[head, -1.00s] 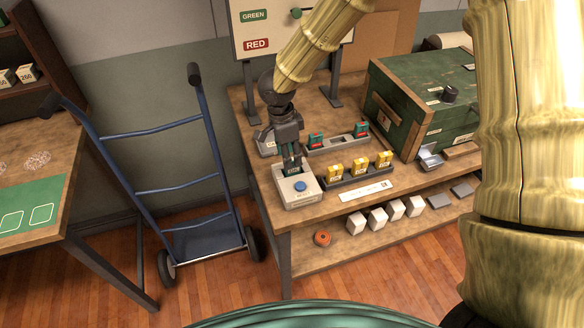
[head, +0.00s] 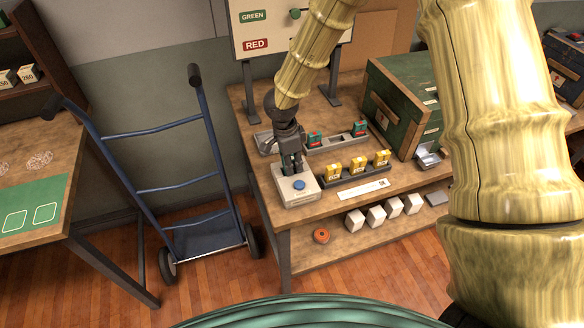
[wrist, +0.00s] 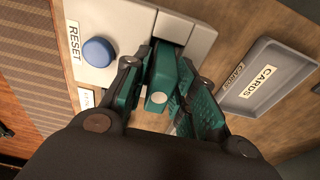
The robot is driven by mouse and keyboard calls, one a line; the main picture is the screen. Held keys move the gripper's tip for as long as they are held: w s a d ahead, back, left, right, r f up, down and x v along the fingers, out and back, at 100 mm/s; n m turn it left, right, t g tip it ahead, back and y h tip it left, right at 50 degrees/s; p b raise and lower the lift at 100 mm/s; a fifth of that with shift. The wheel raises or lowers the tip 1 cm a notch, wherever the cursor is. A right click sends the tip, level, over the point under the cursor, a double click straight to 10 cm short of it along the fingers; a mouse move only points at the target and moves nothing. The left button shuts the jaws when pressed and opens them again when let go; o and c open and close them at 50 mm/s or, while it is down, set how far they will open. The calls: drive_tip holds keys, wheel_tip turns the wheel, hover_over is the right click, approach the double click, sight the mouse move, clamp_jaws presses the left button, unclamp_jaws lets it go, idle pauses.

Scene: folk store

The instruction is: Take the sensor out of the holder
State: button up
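A teal sensor (wrist: 161,75) with a pale round spot stands in a slot of a light grey holder box (wrist: 197,40), which has a round blue button and a RESET label. In the head view the holder box (head: 297,198) sits at the table's front left corner. My gripper (wrist: 163,68) points down at it, one finger on each side of the sensor. The fingertips are very close to the sensor; I cannot tell whether they press on it. In the head view my gripper (head: 292,170) mostly hides the sensor.
A rack (head: 335,141) with green modules stands behind, and a rack of yellow modules (head: 358,165) stands to the right. A grey CARDS tray (wrist: 265,78) lies near my gripper. A green chest (head: 400,105) is farther right. A blue hand truck (head: 180,188) stands left of the table.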

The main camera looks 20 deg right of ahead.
clamp_jaws()
drive_tip(key=shift+r, duration=0.1)
